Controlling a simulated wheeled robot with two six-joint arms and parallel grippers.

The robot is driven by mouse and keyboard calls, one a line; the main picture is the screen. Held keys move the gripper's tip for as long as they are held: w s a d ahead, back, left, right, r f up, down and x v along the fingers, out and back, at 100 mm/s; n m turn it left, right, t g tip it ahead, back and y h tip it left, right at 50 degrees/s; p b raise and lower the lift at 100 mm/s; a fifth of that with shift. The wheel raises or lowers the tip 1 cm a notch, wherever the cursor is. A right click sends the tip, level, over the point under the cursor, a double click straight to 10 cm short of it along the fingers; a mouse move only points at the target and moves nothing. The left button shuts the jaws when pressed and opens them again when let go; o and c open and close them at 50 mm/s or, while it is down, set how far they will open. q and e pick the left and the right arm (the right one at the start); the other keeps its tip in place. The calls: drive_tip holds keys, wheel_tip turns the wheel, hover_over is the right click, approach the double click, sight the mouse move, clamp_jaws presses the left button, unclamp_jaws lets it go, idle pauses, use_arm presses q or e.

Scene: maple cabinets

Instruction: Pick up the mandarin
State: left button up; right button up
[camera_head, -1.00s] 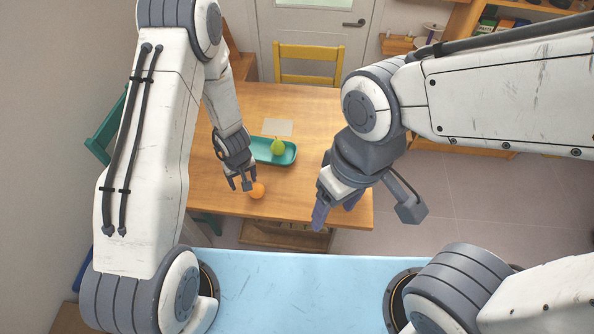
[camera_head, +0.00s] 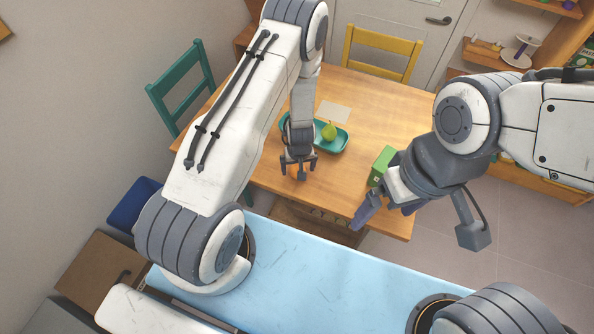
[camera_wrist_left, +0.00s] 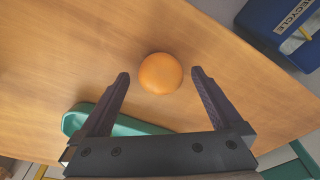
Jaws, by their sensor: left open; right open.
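The mandarin (camera_wrist_left: 160,73) is a round orange fruit on the wooden table. In the left wrist view it lies between the fingertips of my left gripper (camera_wrist_left: 160,73), with a small gap on each side. In the head view my left gripper (camera_head: 299,169) points down over the table, and the mandarin is hidden there. My left gripper is open and holds nothing. My right gripper (camera_head: 386,208) is open and empty near the table's front right corner.
A teal tray (camera_head: 343,143) with a green pear (camera_head: 329,130) lies just behind my left gripper. A green box (camera_head: 381,164) stands near my right gripper. A blue recycle bin (camera_wrist_left: 283,28) is beyond the table edge. Teal (camera_head: 182,85) and yellow (camera_head: 383,52) chairs flank the table.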

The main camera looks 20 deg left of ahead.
use_arm(q)
drive_tip(key=shift+f, duration=0.1)
drive_tip(key=c, duration=1.5)
